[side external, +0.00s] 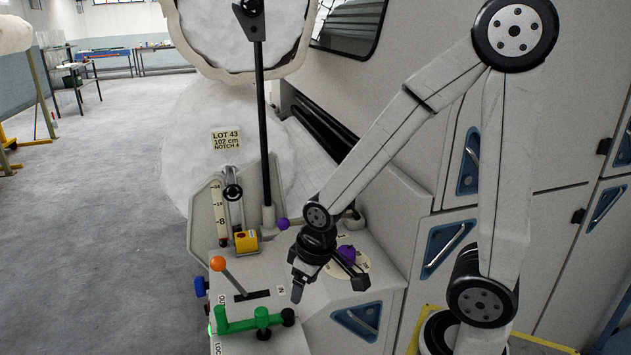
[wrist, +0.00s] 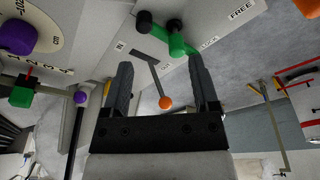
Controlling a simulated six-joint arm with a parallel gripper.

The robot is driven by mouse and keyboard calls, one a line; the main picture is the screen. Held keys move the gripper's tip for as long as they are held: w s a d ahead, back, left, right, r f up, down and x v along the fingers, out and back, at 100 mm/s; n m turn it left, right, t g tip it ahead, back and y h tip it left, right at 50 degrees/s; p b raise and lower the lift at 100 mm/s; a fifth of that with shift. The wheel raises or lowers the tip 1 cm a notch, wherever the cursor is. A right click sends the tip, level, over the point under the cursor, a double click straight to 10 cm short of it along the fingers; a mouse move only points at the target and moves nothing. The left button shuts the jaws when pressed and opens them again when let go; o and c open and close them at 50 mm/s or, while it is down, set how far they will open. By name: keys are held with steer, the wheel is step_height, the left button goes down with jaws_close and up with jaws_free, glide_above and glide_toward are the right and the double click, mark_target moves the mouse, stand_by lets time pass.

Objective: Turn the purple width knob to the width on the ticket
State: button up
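The ticket (side external: 226,139) hangs in front of the white fibre and reads LOT 43, 102 cm, NOTCH 4. The purple width knob (side external: 346,253) sits on a round cream dial (side external: 361,266) on the console, partly behind my gripper. My gripper (side external: 328,284) is open and empty, above the console in front of the knob. In the wrist view the knob (wrist: 17,33) is at the upper left, well outside the spread fingers (wrist: 160,65). Part of its dial shows there with figures, but the pointer setting cannot be read.
An orange-ball lever (side external: 218,263) in a slot and a green lock handle (side external: 255,319) stand at the console's front left. A yellow block (side external: 246,241) stands by a notched scale behind them. A purple ball (side external: 283,224) and a tall black rod (side external: 262,120) rise near the back.

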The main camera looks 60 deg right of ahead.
steer(key=shift+o, duration=1)
steer(key=w+d+n+g, duration=0.1)
steer(key=w+d, duration=0.2)
steer(key=d, duration=0.9)
steer(key=shift+w+d+f+n, duration=0.2)
steer(key=shift+d+f+n, duration=0.05)
steer(key=shift+f+n, duration=0.15)
steer(key=n+g, duration=0.2)
glide_above(347, 249)
steer(key=shift+f, duration=0.6)
steer(key=shift+f, duration=0.15)
steer(key=shift+f, duration=3.75)
steer(key=shift+c, duration=0.2)
steer(key=c, duration=1.1)
steer(key=shift+c, duration=0.2)
